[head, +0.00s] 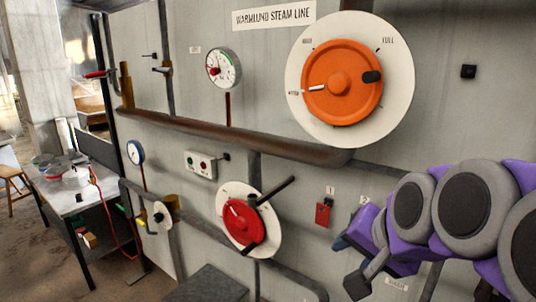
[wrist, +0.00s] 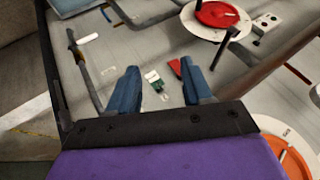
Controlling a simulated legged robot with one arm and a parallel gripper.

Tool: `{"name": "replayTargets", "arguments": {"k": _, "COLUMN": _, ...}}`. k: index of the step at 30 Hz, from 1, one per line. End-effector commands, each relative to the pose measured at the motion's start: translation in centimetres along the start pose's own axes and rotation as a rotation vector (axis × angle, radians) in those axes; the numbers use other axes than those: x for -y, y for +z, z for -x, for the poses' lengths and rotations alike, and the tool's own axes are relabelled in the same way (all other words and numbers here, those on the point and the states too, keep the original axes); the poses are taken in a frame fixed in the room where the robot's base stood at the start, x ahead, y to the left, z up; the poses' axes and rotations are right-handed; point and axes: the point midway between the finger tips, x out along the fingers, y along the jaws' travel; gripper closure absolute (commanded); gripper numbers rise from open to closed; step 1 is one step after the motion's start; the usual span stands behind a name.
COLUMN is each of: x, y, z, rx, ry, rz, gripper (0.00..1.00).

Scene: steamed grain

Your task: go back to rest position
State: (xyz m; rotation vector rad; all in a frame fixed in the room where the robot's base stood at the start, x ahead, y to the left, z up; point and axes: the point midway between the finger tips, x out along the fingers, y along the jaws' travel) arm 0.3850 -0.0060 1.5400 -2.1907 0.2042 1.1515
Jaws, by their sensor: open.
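My gripper (head: 350,264) is at the lower right in the head view, at the end of my purple and grey arm, in front of the grey wall panel (head: 440,120). In the wrist view the two blue fingers of my gripper (wrist: 160,80) stand apart with nothing held between them. Beyond them are a small red tag (wrist: 175,67) and a small green and white piece on the panel. The red tag (head: 323,214) hangs just left of my gripper in the head view. I cannot tell the exact gap to the panel.
A red dial with a black lever (head: 243,222) and a large orange wheel (head: 342,83) are on the panel. A brown pipe (head: 230,138) crosses it. A table (head: 85,190) with bowls and a stool (head: 15,185) stand at left. Bare floor lies at lower left.

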Motion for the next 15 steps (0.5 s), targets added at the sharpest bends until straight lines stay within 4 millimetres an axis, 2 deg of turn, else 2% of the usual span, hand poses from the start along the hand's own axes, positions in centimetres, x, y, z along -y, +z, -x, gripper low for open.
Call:
{"name": "replayTargets", "arguments": {"k": 1, "x": -2.1, "y": 2.8, "z": -2.7, "rx": 0.050, "ry": 0.042, "rz": 0.045, "gripper": 0.50}}
{"name": "replayTargets", "arguments": {"k": 6, "x": -8.3, "y": 11.1, "z": -8.4, "rx": 0.232, "ry": 0.174, "rz": 0.211, "gripper": 0.50}}
{"name": "replayTargets", "arguments": {"k": 12, "x": -16.7, "y": 20.7, "z": -13.2, "rx": 0.470, "ry": 0.308, "rz": 0.394, "gripper": 0.50}}
{"name": "replayTargets", "arguments": {"k": 15, "x": -20.4, "y": 24.6, "z": -14.4, "rx": 0.580, "ry": 0.356, "rz": 0.467, "gripper": 0.50}}
